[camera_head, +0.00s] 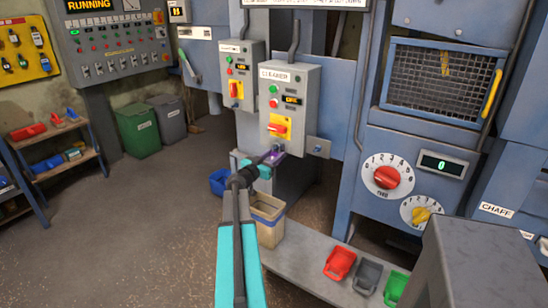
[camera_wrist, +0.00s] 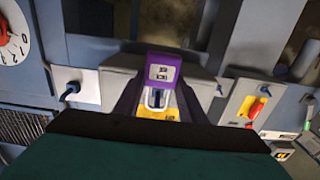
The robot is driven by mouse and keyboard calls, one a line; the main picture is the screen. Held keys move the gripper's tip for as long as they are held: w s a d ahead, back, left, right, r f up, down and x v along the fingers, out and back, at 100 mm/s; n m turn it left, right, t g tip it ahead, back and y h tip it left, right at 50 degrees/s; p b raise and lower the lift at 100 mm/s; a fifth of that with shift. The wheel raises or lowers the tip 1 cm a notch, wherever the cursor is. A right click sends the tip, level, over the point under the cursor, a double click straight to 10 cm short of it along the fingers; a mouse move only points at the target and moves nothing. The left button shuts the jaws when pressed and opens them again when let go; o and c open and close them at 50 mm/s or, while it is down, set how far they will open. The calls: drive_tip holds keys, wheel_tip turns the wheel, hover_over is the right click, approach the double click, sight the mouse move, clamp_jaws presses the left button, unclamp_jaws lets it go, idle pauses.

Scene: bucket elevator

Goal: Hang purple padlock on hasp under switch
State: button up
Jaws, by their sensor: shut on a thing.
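The purple padlock (camera_head: 273,157) is held at the tip of my gripper (camera_head: 266,161), just below the grey CLEANER box (camera_head: 296,90). In the wrist view, the padlock (camera_wrist: 165,66) shows its purple body with small number windows, and its pale shackle points toward the yellow plate. My gripper is shut on it. The CLEANER switch (camera_head: 279,126) has a red handle on a yellow plate, directly above the padlock in the head view. The hasp under the switch is hard to make out behind the padlock and gripper. Whether the shackle touches or passes through it, I cannot tell.
A second switch box (camera_head: 236,75) stands left of the CLEANER box. A small plate with a blue knob (camera_head: 318,147) is at its right. Below are a beige bin (camera_head: 268,222), a blue bin (camera_head: 218,181) and red, grey and green scoops on a ledge (camera_head: 300,262).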

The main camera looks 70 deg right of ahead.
drive_tip(key=shift+f+b, duration=0.5)
drive_tip(key=shift+b, duration=0.45)
idle(0.3)
idle(0.4)
drive_tip(key=o, duration=1.2)
drive_tip(key=b+v, duration=0.2)
drive_tip(key=v, duration=0.1)
drive_tip(key=b+v, duration=0.6)
drive_tip(key=v, duration=0.1)
drive_tip(key=shift+f, duration=0.3)
idle(1.0)
idle(0.5)
